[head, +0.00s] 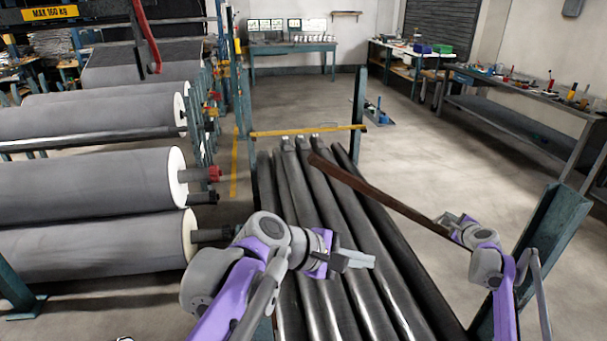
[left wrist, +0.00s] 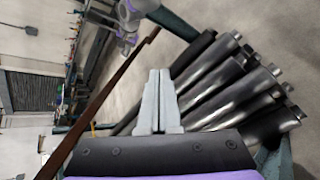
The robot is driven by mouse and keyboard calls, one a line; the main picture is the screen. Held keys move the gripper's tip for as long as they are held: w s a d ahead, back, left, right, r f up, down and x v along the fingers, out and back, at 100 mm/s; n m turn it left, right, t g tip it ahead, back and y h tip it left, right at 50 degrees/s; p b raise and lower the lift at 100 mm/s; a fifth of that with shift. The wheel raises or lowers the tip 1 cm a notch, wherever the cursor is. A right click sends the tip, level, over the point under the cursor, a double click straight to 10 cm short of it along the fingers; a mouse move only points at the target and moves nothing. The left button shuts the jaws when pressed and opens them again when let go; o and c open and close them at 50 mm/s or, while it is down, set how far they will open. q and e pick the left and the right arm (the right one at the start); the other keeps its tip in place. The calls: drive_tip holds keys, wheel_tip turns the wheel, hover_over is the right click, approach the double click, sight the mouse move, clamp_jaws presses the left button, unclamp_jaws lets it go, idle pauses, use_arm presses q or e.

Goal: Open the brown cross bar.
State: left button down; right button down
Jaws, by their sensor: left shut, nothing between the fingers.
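The brown cross bar (head: 375,192) slants over the dark rolls in the head view. Its far end is above the rolls' far part, apart from the posts, and its near right end is at my right gripper (head: 453,227). It also shows in the left wrist view (left wrist: 100,100), running diagonally at the left. The right fingers are small and partly hidden at the bar, so I cannot tell whether they grip it. My left gripper (head: 366,261) is shut and empty above the rolls, nearer than the bar and apart from it. Its closed fingers show in the left wrist view (left wrist: 158,95).
Several long dark rolls (head: 335,235) lie side by side below the grippers. A green post (head: 540,245) stands at the right. A yellow bar (head: 300,132) crosses the rolls' far end. Large grey rolls (head: 85,185) fill the left.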

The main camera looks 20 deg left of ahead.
use_arm(q)
drive_tip(key=w+a+r+n+t+h, duration=0.35)
drive_tip(key=w+a+r+n, duration=0.3)
drive_tip(key=w+a, duration=0.4)
drive_tip(key=s+a+f+n+h, duration=0.1)
drive_tip(key=s+a+f+h, duration=0.1)
drive_tip(key=a, duration=0.7)
drive_tip(key=s+a+f+n+h, duration=0.1)
drive_tip(key=s+a+f+h, duration=0.15)
drive_tip(key=a, duration=0.65)
approach(324, 172)
wheel_tip(324, 172, down, 2)
drive_tip(key=w+d, duration=0.1)
drive_tip(key=w, duration=0.1)
drive_tip(key=shift+w+d+r, duration=0.3)
drive_tip(key=shift+d+r, duration=0.2)
drive_tip(key=shift+r, duration=0.05)
drive_tip(key=shift+w+d+r, duration=0.3)
drive_tip(key=shift+d+r, duration=0.2)
drive_tip(key=shift+r, duration=0.1)
drive_tip(key=shift+w+d+r, duration=0.2)
drive_tip(key=shift+d+r, duration=0.05)
drive_tip(key=shift+r, duration=0.25)
